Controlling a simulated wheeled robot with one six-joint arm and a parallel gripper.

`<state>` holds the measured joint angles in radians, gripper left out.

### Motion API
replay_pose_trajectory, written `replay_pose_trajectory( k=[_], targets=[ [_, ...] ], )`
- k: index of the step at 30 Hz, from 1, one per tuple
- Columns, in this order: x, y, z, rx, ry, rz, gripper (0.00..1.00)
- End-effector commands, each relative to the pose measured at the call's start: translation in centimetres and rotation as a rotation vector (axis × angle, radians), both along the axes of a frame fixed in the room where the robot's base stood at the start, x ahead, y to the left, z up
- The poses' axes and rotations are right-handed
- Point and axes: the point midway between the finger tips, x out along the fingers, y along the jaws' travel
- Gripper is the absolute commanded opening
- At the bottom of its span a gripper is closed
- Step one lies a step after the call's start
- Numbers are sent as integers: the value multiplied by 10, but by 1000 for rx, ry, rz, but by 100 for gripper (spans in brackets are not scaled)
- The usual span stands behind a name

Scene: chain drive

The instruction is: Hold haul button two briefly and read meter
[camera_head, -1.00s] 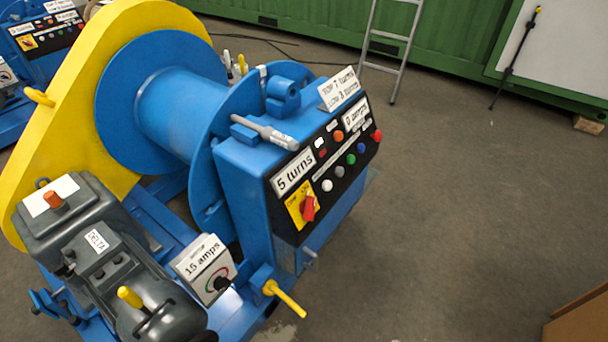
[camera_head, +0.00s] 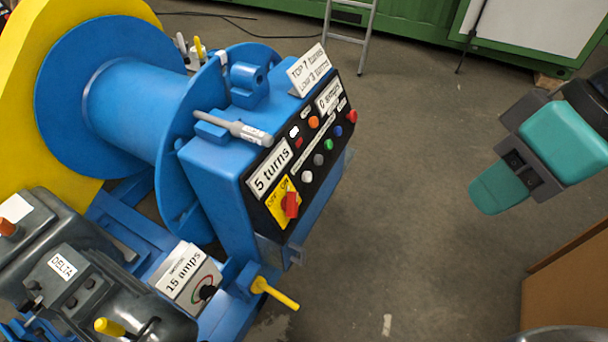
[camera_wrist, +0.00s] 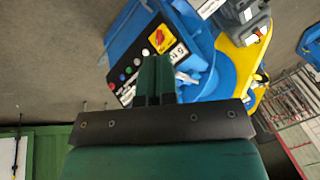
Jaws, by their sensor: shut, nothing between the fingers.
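The control panel (camera_head: 307,150) on the blue winch housing carries a lower row of round buttons: white (camera_head: 307,176), grey (camera_head: 318,159), green (camera_head: 328,145) and blue (camera_head: 338,131). A red button (camera_head: 351,117) sits at the far end. The small label over the row is unreadable, so I cannot tell which button is two.
A red rotary switch (camera_head: 290,205) is on the panel. A sign (camera_head: 309,70) reads top 7 turns, low 3 turns. A box (camera_head: 188,275) marked 15 amps and a yellow handle (camera_head: 275,294) stand at front. Floor right of the winch is clear; a brown box (camera_head: 565,285) is lower right.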

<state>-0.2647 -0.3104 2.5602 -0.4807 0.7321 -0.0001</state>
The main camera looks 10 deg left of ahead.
Motion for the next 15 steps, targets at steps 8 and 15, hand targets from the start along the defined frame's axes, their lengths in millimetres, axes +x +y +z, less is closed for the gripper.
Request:
replay_pose_trajectory(
  k=[8,15],
  targets=[
    [49,7,-57,-13,-105,-74,0],
    [164,9,-181,-153,-495,-127,0]
  ],
)
